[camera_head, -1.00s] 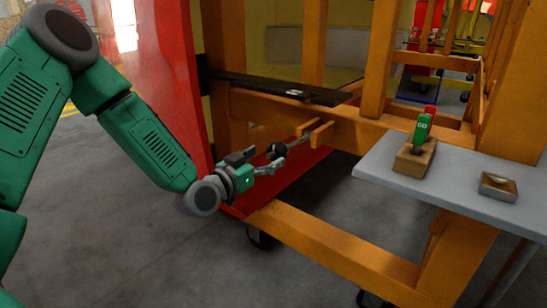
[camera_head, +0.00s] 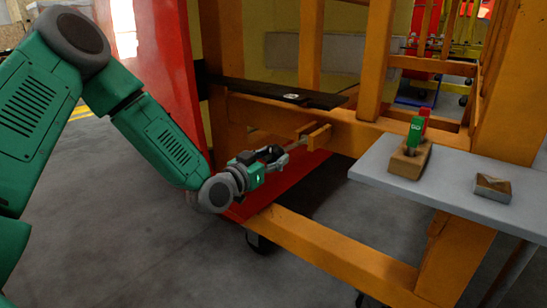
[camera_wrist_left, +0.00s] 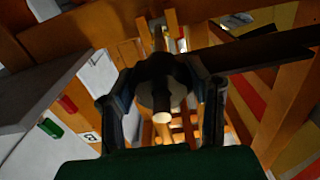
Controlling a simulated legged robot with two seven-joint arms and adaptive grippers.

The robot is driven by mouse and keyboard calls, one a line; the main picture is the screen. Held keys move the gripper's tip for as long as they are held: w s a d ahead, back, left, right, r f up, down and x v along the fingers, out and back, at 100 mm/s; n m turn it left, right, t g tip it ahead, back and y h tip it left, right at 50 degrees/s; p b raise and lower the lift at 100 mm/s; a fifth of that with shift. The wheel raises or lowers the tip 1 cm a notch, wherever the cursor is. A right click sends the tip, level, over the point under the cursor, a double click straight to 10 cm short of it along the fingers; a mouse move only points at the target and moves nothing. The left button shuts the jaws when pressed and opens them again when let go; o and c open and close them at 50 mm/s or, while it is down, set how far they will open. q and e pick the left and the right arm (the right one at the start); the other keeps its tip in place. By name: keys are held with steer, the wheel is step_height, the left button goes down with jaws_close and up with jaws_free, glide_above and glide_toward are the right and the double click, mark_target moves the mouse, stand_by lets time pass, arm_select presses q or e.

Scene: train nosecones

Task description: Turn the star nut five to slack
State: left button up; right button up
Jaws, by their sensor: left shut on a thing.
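The dark star nut (camera_wrist_left: 158,68) sits on a rod at the orange frame, with a pale round stud end pointing at the camera in the left wrist view. My left gripper (camera_head: 277,158) is shut on it, with one finger on each side of the nut; the fingers also show in the wrist view (camera_wrist_left: 163,102). In the head view the nut is small and partly hidden by the fingers. I cannot read a number on it. My right gripper is not in view.
An orange frame (camera_head: 330,258) and a red panel (camera_head: 160,70) stand close around the left arm. A black plate (camera_head: 262,91) lies just above the gripper. A grey table (camera_head: 450,185) at right holds a wooden block (camera_head: 408,162) with a green GO tag (camera_head: 415,132) and a small box (camera_head: 492,187).

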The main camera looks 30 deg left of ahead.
arm_select(q)
steer(key=shift+d+n, duration=0.1)
steer(key=shift+n, duration=0.2)
steer(key=shift+a+f+n, duration=0.1)
steer(key=shift+a+n, duration=0.2)
steer(key=shift+n, duration=0.6)
steer(key=n, duration=0.3)
steer(key=shift+d+n+y+p, duration=0.25)
steer(key=shift+n+y+p, duration=0.05)
steer(key=shift+n, duration=0.1)
steer(key=n, duration=0.8)
steer(key=shift+n+g+y, duration=0.3)
steer(key=shift+n+b, duration=0.6)
steer(key=shift+n, duration=1.7)
steer(key=shift+g, duration=0.3)
